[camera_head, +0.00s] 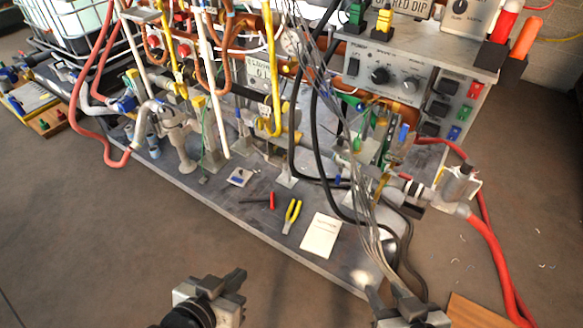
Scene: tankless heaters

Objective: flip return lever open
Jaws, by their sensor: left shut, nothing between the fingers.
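The rig of pipes and valves stands on a grey bench (190,178). Several small coloured levers show among the pipes, with a blue handle (404,132) near the right end and another blue handle (126,103) at the left. I cannot tell which one is the return lever or how it is set. My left gripper (236,284) is shut and empty, low in front of the bench and apart from the pipes. My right gripper (388,300) is near the bench's front right corner, partly cut off by the picture's lower edge. Its fingers are too unclear to read.
Yellow-handled pliers (292,214), a red-handled tool (271,201) and a paper card (321,235) lie on the bench. Loose grey and black cables hang before the right side. A control box (400,75) stands behind. A red hose (492,255) runs down at the right. Floor at left front is clear.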

